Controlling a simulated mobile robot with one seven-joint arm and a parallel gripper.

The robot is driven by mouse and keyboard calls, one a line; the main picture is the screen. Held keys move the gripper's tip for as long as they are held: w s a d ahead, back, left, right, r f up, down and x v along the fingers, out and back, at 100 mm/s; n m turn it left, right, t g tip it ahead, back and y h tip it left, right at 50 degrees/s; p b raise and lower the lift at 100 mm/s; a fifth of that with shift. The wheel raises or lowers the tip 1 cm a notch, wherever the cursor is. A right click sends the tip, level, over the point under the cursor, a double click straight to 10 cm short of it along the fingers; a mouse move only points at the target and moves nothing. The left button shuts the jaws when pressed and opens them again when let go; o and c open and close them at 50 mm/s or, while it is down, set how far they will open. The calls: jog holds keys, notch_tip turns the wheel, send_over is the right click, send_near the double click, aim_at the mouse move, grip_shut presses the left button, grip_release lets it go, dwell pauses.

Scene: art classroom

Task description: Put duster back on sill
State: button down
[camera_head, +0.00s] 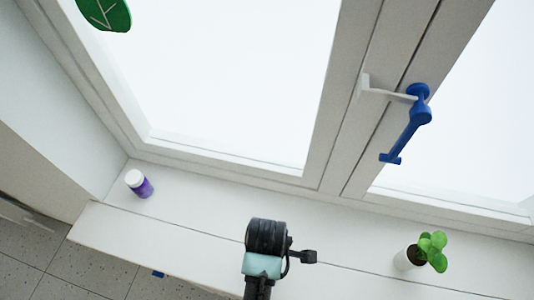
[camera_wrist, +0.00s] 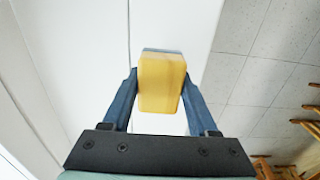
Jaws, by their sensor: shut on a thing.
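The duster (camera_wrist: 160,84) is a yellow block with a grey-blue strip along its far edge. In the wrist view it sits between the two blue fingers of my gripper (camera_wrist: 160,78), which are shut on it. The white sill (camera_head: 190,225) runs along under the window. In the head view my dark wrist rises from the bottom, in front of the sill; the fingers and duster are hidden there. In the wrist view the duster overlaps the white sill surface (camera_wrist: 168,25); whether it touches it I cannot tell.
A small potted plant (camera_head: 432,250) stands on the right. A blue window handle (camera_head: 408,125) hangs above. The sill between bottle and my wrist is clear. Wooden legs (camera_wrist: 312,128) show at the right.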

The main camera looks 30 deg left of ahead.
jog(key=shift+f, duration=2.15)
jog(key=shift+f, duration=0.2)
jog(key=shift+c, duration=0.9)
grip_release()
jog(key=shift+r, duration=0.15)
notch_tip(320, 180, up, 12)
jog(key=shift+r+b, duration=0.1)
jog(key=shift+b, duration=0.2)
